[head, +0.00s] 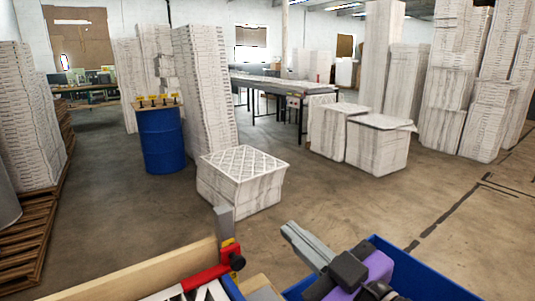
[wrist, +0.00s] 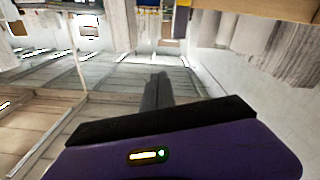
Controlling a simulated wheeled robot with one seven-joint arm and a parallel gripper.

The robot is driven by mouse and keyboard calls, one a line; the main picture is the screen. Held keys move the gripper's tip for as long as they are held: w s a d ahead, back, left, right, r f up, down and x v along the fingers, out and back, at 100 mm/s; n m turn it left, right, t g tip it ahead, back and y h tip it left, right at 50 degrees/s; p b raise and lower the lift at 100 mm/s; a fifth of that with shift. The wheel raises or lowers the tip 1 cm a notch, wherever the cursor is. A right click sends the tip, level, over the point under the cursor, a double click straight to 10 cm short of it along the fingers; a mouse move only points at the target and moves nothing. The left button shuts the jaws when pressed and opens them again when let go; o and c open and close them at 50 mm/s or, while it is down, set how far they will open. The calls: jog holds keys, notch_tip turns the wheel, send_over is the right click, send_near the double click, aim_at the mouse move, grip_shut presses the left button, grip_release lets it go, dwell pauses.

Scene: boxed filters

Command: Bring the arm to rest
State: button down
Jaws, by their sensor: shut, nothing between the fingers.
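My gripper (head: 289,228) is at the bottom right of the head view, with grey fingers pointing up and left from a purple and dark grey wrist. In the wrist view its fingers (wrist: 157,80) are together and nothing shows between them. The fingers are in the air and touch nothing that I can see. The purple hand body fills the bottom of the wrist view.
A blue bin (head: 395,262) lies around and behind the gripper, with a red clamp-like part (head: 208,274) and wooden board (head: 135,277) to its left. A boxed filter stack (head: 240,185) stands ahead. A blue drum (head: 161,140) is farther left. Open floor lies right.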

jog(key=s+d+f+m+t+h, duration=0.4)
jog(key=s+d+f+m+h, duration=0.5)
jog(key=d+f, duration=0.25)
jog(key=s+d+f+g, duration=0.1)
jog(key=s+f, duration=0.3)
jog(key=s, duration=0.4)
jog(key=s+d+f+g, duration=0.1)
jog(key=s+f, duration=0.3)
jog(key=s, duration=0.5)
jog(key=s+d+f+m+g+h, duration=0.1)
jog(key=s+d+f+g, duration=0.1)
jog(key=s+f, duration=0.3)
jog(key=s, duration=0.3)
jog(key=shift+s+g, duration=0.35)
jog(key=shift+g, duration=0.05)
jog(key=shift+f, duration=0.1)
